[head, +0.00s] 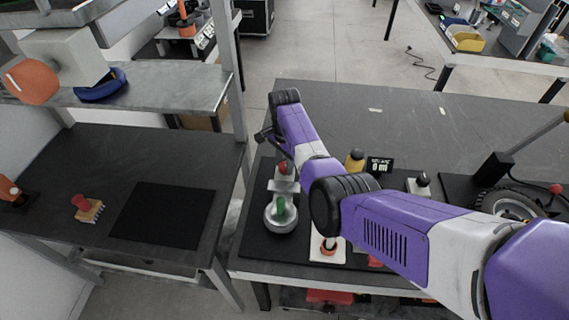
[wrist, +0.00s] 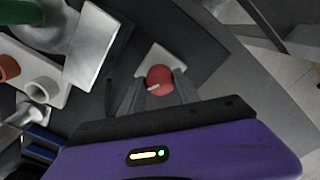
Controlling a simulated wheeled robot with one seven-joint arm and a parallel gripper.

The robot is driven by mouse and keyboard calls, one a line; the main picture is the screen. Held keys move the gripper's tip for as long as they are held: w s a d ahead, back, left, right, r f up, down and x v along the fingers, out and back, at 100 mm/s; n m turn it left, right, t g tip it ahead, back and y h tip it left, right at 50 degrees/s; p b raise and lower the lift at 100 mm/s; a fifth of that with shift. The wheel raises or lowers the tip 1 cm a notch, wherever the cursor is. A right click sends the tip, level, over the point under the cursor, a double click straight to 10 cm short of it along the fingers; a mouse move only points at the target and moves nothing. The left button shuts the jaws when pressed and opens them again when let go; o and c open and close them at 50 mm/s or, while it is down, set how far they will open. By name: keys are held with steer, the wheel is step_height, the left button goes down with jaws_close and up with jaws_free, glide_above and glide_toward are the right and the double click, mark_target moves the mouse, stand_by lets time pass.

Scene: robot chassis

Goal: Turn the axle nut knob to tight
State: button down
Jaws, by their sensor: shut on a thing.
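In the wrist view, a round red knob (wrist: 160,78) with a short white mark stands on a pale square base. The white mark lies toward the knob's lower left. My gripper (wrist: 159,80) has its two grey fingers on either side of the knob and is shut on it. In the head view, a red knob (head: 283,167) shows beside my arm, behind a grey plate; it appears to be the same one. My fingertips are not clear there. No tight or loose lettering is readable.
A silver round part with a green handle (head: 281,206) stands close to the knob. A yellow-and-black knob (head: 355,159), a small display (head: 380,166) and a wheel (head: 503,203) stand to the right. A shelf post (head: 228,70) rises at left.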

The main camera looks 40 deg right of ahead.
mark_target(284, 165)
steer(key=shift+w+r, duration=0.1)
steer(key=c, duration=0.9)
jaws_free()
step_height(284, 165, up, 8)
steer(key=shift+f+b, duration=0.15)
steer(key=shift+b, duration=0.25)
